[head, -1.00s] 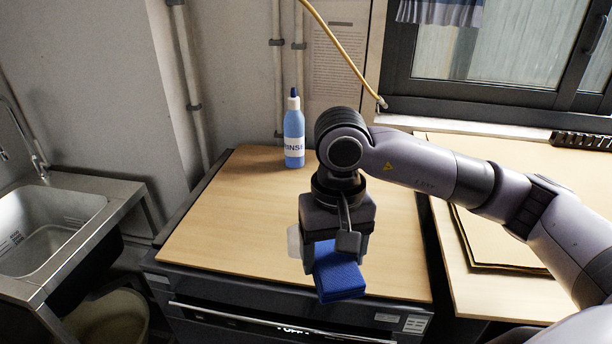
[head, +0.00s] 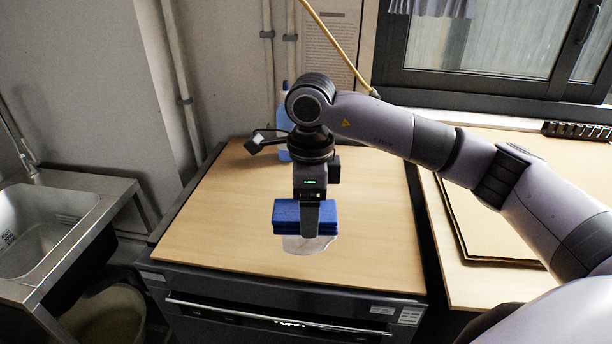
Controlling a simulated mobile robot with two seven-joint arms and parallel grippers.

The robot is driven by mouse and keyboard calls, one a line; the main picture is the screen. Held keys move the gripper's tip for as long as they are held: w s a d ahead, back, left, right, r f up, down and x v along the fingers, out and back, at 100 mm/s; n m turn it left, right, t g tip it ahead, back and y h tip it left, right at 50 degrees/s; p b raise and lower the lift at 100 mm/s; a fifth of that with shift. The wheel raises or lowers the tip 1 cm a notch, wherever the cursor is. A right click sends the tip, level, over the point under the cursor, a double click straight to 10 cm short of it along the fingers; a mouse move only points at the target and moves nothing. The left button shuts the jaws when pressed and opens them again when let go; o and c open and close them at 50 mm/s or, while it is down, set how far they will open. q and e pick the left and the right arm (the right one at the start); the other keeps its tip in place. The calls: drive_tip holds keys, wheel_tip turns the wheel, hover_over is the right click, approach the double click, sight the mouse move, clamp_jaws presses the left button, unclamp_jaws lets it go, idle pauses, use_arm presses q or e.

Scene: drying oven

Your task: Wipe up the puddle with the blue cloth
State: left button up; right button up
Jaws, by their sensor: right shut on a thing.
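The blue cloth (head: 288,217), a folded pad, is held in my right gripper (head: 309,215), which is shut on it and points down over the wooden top. The puddle (head: 308,244) is a pale, clear patch on the wooden top, just below and in front of the cloth. The cloth and gripper hide part of it. I cannot tell whether the cloth touches the wood or the puddle. My left gripper is not in view.
The wooden board (head: 220,225) lies on the dark drying oven (head: 270,300). A blue rinse bottle (head: 284,118) stands at the back, partly hidden by my right arm. A steel sink (head: 45,225) is at left. Brown sheets (head: 500,215) lie on the right-hand bench.

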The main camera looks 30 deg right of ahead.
drive_tip(key=m, duration=0.2)
drive_tip(key=w+m, duration=0.1)
drive_tip(key=shift+w+d+r+m, duration=0.15)
drive_tip(key=shift+d+m, duration=0.05)
drive_tip(key=shift+m, duration=0.2)
drive_tip(key=m, duration=0.1)
drive_tip(key=w+m, duration=0.1)
drive_tip(key=m, duration=0.3)
drive_tip(key=shift+w+d+r+p, duration=0.2)
drive_tip(key=shift+w+d+p, duration=0.1)
drive_tip(key=shift+w, duration=0.05)
drive_tip(key=w+f+m+b, duration=0.1)
drive_tip(key=m, duration=0.2)
drive_tip(key=w+d+f+m+b, duration=0.1)
drive_tip(key=f+m, duration=0.1)
drive_tip(key=m, duration=0.2)
drive_tip(key=w+f+m+b, duration=0.1)
drive_tip(key=m, duration=0.3)
drive_tip(key=shift+d+f, duration=0.2)
drive_tip(key=shift+d, duration=0.05)
